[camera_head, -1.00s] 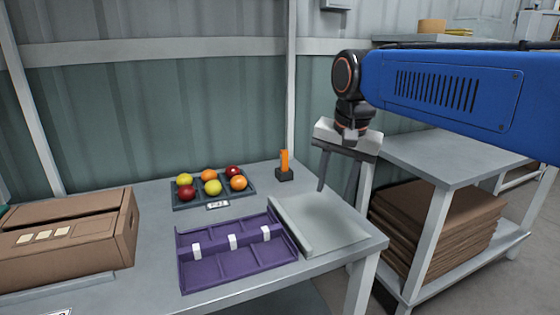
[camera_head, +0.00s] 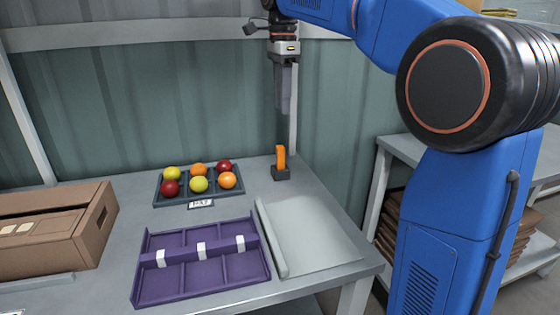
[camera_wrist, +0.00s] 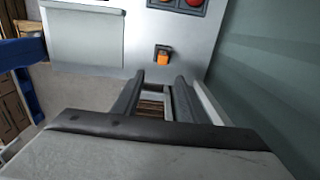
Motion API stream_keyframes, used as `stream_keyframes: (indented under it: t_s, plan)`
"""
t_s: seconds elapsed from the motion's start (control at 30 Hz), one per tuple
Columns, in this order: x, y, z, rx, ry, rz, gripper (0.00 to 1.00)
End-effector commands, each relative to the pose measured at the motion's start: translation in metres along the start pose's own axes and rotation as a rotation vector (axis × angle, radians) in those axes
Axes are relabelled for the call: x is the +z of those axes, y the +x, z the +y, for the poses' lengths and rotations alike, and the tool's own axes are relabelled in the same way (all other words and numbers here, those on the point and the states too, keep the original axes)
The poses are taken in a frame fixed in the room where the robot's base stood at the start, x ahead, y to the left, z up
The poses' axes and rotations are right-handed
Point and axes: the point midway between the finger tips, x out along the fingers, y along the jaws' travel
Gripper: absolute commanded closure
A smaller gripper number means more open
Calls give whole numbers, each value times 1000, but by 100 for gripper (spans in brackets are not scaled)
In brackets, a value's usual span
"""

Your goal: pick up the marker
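The orange marker (camera_head: 281,157) stands upright in a small black holder (camera_head: 281,173) at the back right of the grey table. My gripper (camera_head: 283,112) points down above it and appears apart from it; the depth between them is hard to judge. In the wrist view the marker (camera_wrist: 162,58) and its holder show just beyond the fingertips. My gripper (camera_wrist: 158,80) is open there, with a clear gap between the two fingers and nothing in it.
In front are a purple divided tray (camera_head: 180,281) and a pale flat tray (camera_head: 310,240). A cardboard box (camera_head: 85,245) stands at left. A corrugated wall (camera_head: 130,110) rises behind the table.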

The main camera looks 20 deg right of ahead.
Motion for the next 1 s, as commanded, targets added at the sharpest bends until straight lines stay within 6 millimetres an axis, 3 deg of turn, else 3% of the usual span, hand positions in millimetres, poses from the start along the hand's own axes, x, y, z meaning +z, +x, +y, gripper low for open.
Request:
stream_keyframes:
  t_s: [0.6,1.0]
  plan:
    - [0,102,0,1,-3,0,61]
    - [2,134,-4,1,-3,0,61]
